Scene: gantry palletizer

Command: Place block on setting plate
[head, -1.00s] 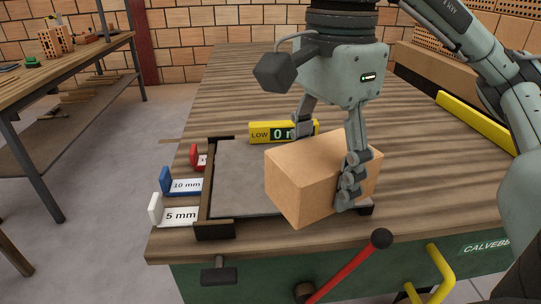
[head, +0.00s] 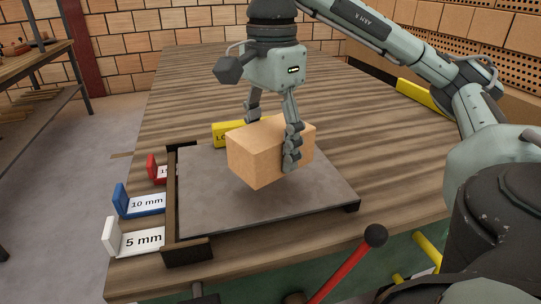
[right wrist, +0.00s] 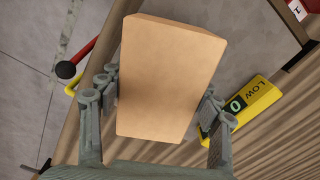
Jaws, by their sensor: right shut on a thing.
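My right gripper (head: 271,137) is shut on the tan block (head: 253,163), with one finger on either side of it. The setting plate (head: 225,205) is a flat grey slab with a dark stop frame along its left side. The block is over the upper middle part of the plate, roughly level; I cannot tell whether its underside touches. The right wrist view shows the block (right wrist: 168,75) between both fingers. My left gripper is out of view.
A yellow gauge (head: 228,132) marked LOW is behind the block, partly hidden. White (head: 110,236), blue (head: 121,199) and red (head: 151,168) tabbed gauges lie left of the plate. A red lever (head: 345,268) rises at the front edge. The wooden bench beyond is clear.

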